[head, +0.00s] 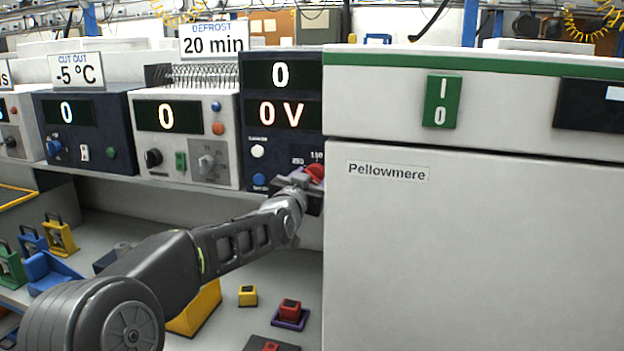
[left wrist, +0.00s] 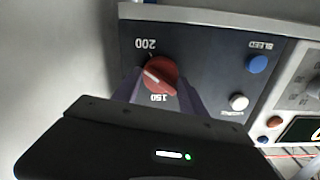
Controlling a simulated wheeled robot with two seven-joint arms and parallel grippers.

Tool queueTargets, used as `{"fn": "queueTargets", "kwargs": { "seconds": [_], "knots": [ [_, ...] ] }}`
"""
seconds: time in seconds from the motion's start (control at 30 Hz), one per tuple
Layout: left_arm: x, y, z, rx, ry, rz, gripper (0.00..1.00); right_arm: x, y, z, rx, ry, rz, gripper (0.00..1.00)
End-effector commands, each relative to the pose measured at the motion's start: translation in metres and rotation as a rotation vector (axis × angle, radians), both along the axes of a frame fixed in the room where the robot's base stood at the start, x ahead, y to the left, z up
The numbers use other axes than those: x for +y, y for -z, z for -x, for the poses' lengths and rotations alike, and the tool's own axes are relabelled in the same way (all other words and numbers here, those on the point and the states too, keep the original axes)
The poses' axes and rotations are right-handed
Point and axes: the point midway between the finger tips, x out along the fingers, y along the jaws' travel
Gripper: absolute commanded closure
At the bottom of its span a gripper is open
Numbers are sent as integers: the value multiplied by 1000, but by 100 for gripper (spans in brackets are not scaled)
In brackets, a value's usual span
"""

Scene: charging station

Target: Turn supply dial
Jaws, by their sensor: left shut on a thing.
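The supply dial is a round red knob (head: 314,172) low on the front of a dark blue supply unit (head: 248,120), whose two displays read 0 and 0 V. In the left wrist view the red knob (left wrist: 160,76) carries a white pointer line, with the marks 200 and 150 beside it. My left gripper (head: 300,180) is at the dial, and its fingers (left wrist: 158,88) stand on both sides of the knob, shut on it. The gripper hides part of the dial in the head view. My right gripper is not in view.
A white Pellowmere cabinet (head: 450,250) with a green switch (head: 441,101) stands close to the right of the dial. A blue button (left wrist: 257,64) and a white button (left wrist: 238,102) sit beside the knob. Small coloured blocks, including a yellow one (head: 247,296), lie on the shelf below.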

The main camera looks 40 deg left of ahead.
Motion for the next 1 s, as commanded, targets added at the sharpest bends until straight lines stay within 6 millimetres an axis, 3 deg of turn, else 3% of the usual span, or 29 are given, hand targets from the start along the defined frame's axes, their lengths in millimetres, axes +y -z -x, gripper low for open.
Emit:
{"fn": "queueTargets", "kwargs": {
  "seconds": [0.1, 0.47, 1.0],
  "knots": [
    [0, 0, 0, 0, 0, 0, 91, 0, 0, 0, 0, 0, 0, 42],
    [0, 2, 0, -12, 0, 35, 91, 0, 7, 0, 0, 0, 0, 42],
    [1, 5, 0, -131, 1, 372, 91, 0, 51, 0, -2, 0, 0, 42]
  ]
}}
